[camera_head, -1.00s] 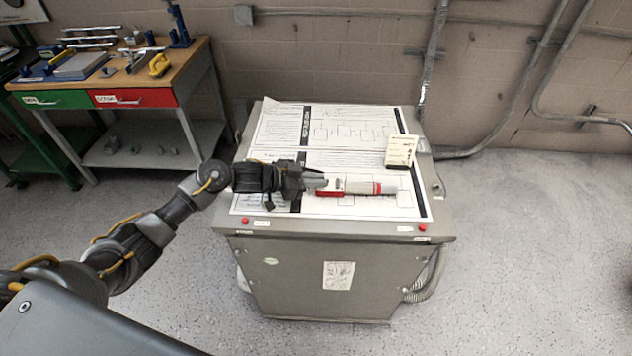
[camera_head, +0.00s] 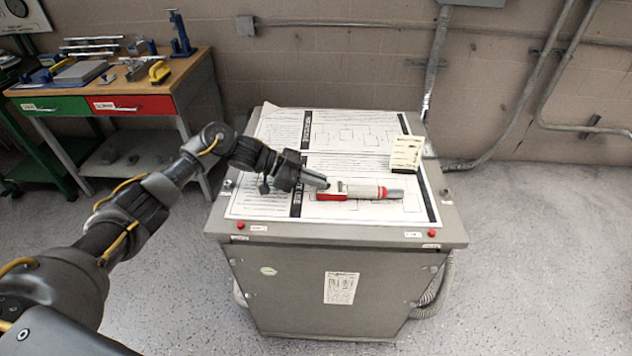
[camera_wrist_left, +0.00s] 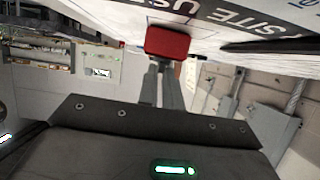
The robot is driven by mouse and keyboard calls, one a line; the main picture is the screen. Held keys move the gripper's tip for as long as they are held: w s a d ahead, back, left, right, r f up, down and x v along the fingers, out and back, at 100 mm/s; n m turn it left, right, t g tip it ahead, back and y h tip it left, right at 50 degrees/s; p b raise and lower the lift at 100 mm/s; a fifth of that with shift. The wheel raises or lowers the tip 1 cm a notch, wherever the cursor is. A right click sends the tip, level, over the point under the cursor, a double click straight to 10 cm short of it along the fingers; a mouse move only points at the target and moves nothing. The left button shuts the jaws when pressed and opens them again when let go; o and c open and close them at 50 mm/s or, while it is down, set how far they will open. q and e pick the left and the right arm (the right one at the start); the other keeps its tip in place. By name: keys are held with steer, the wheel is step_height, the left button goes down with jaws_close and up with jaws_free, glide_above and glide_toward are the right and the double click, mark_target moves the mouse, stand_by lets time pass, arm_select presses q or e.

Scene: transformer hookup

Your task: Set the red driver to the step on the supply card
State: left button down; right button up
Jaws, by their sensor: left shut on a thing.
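The red driver (camera_head: 360,192) lies across the printed sheets on the cabinet top, with a white body, red bands, a red left end and a grey right end. The supply card (camera_head: 405,153), a small cream card with print too small to read, stands tilted at the right of the sheets. My left gripper (camera_head: 326,184) comes down slantwise from the left and is shut at the driver's red end. In the left wrist view its two narrow fingers (camera_wrist_left: 163,68) are close together against the red end (camera_wrist_left: 168,42). My right gripper is not in view.
The grey cabinet (camera_head: 340,260) has red buttons on its front edge. A workbench (camera_head: 105,90) with tools and green and red drawers stands at the back left. Conduits (camera_head: 433,80) run along the wall. Floor (camera_head: 540,240) is free at right.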

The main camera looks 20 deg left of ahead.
arm_select(q)
steer(key=c, duration=1.6)
jaws_free()
steer(key=shift+o, duration=0.2)
steer(key=b+v, duration=0.2)
steer(key=v, duration=0.7)
steer(key=shift+a+f, duration=0.1)
steer(key=shift+a, duration=0.1)
steer(key=shift+b+v, duration=0.3)
steer(key=shift+v, duration=0.45)
